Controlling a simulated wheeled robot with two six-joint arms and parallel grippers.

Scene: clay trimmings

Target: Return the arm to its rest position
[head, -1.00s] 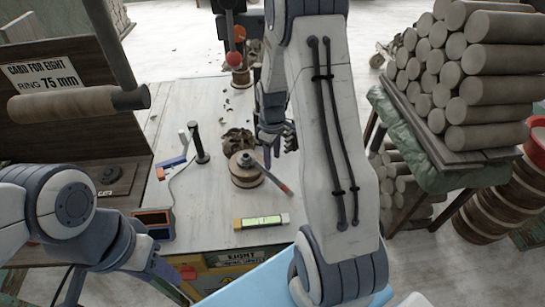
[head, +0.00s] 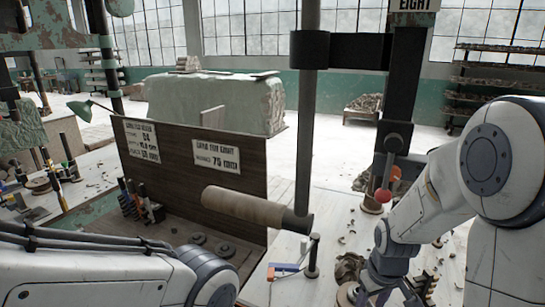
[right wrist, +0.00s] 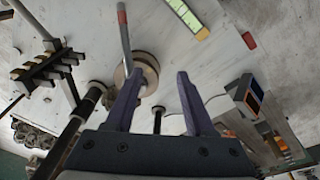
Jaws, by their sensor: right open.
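My right arm (head: 425,200) comes in from the right in the head view and reaches down to the bench. Its gripper shows clearly in the right wrist view (right wrist: 160,73), with two purple fingers apart and nothing between them. I cannot tell how high the fingers are above the bench. My left arm (head: 90,272) crosses the lower left of the head view. Its gripper is outside the frame.
A clay-coloured roller (head: 243,206) and an upright post (head: 307,110) are near my right arm. A red ball on a rod (head: 382,195) is close to it. A yellow-green gauge (right wrist: 188,14) lies on the bench.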

